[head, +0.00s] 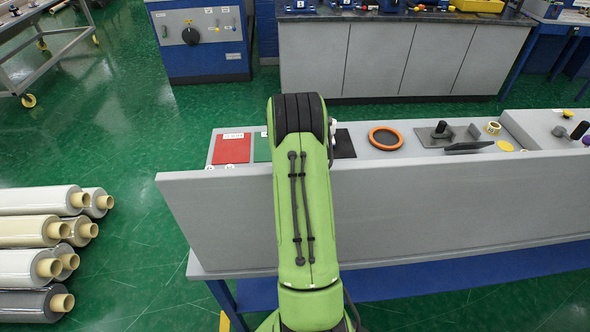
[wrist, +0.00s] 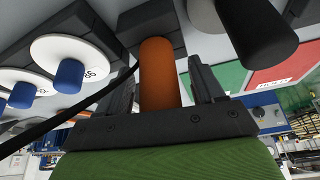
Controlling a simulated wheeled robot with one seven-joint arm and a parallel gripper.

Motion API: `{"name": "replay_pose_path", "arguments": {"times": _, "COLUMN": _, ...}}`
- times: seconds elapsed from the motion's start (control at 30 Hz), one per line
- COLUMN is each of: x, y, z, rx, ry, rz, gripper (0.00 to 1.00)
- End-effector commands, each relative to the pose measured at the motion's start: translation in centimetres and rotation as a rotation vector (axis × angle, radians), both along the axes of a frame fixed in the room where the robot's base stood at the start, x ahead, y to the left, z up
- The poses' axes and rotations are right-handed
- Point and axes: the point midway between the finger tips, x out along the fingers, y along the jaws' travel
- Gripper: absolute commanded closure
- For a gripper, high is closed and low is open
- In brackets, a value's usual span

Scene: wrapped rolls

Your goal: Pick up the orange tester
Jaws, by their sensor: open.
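The orange tester shows in the wrist view as an orange cylinder (wrist: 158,65), its far end against a dark grey block. My gripper (wrist: 164,82) is open, with one dark finger on each side of the orange cylinder. A gap shows on the right side; on the left I cannot tell whether the finger touches. In the head view my green arm reaches over the grey bench and hides my gripper and the tester.
White discs with blue knobs (wrist: 70,72) and a dark cylinder (wrist: 257,28) are close by in the wrist view. On the bench (head: 400,205) lie a red panel (head: 231,150), an orange-rimmed ring (head: 386,138) and a dark tool (head: 440,131). Wrapped rolls (head: 35,232) are stacked at left.

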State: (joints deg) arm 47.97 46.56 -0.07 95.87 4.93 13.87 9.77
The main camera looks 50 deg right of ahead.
Motion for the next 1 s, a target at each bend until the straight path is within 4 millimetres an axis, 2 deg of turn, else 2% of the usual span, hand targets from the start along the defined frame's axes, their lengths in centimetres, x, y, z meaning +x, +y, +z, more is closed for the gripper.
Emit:
{"name": "replay_pose_path", "arguments": {"times": 0.17, "x": 0.0, "y": 0.0, "z": 0.1, "rx": -0.001, "ry": -0.001, "rz": 0.0, "gripper": 0.34}}
{"name": "replay_pose_path", "arguments": {"times": 0.6, "x": 0.0, "y": 0.0, "z": 0.1, "rx": 0.0, "ry": 0.0, "rz": 0.0, "gripper": 1.0}}
{"name": "replay_pose_path", "arguments": {"times": 0.83, "x": 0.0, "y": 0.0, "z": 0.4, "rx": -0.003, "ry": -0.002, "rz": 0.0, "gripper": 1.0}}
{"name": "replay_pose_path", "arguments": {"times": 0.93, "x": 0.1, "y": -0.1, "z": 2.0, "rx": -0.005, "ry": -0.004, "rz": 0.0, "gripper": 1.0}}
{"name": "replay_pose_path", "arguments": {"times": 1.0, "x": 0.1, "y": -0.1, "z": 3.9, "rx": -0.006, "ry": -0.005, "rz": 0.0, "gripper": 1.0}}
